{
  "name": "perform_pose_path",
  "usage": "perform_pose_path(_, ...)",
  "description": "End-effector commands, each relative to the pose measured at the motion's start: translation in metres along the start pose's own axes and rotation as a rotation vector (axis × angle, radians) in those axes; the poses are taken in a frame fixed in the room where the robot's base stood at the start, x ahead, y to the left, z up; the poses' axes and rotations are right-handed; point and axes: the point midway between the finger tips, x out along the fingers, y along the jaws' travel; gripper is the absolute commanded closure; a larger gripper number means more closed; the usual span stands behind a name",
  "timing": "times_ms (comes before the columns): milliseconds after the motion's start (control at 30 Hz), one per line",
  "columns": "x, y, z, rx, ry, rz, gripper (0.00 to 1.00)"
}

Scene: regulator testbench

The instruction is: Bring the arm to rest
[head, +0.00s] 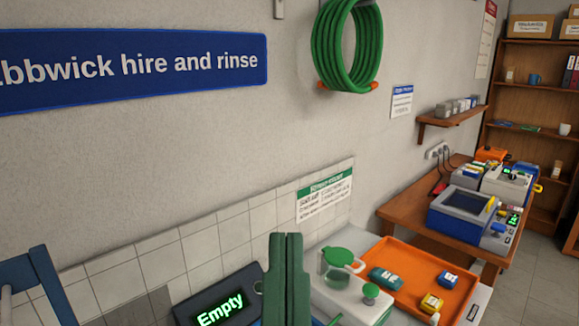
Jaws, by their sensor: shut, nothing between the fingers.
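My gripper (287,238) shows at the bottom middle of the head view, with its two green fingers side by side and pointing up in the picture. It is shut and holds nothing. It stands in front of a dark display box (190,308) that reads "Empty" and partly covers it. To its right is a white unit (345,298) with a green-lidded clear cup (338,262) and a green knob. I cannot tell how far the fingers are from these things. The rest of my arm is mostly out of view.
An orange tray (405,247) right of the gripper holds small green, yellow and blue parts. A wooden bench (400,210) with blue and white devices (462,212) stands further right, before a shelf (530,90). A blue chair-like frame (42,285) is at lower left. A green hose (345,45) hangs on the wall.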

Motion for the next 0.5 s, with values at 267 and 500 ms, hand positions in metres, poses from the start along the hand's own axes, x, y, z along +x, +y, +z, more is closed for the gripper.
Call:
perform_pose_path(267,0.098,-0.002,-0.139,0.008,-0.006,-0.004,1.00)
perform_pose_path(500,0.128,-0.003,-0.180,0.012,-0.008,-0.006,1.00)
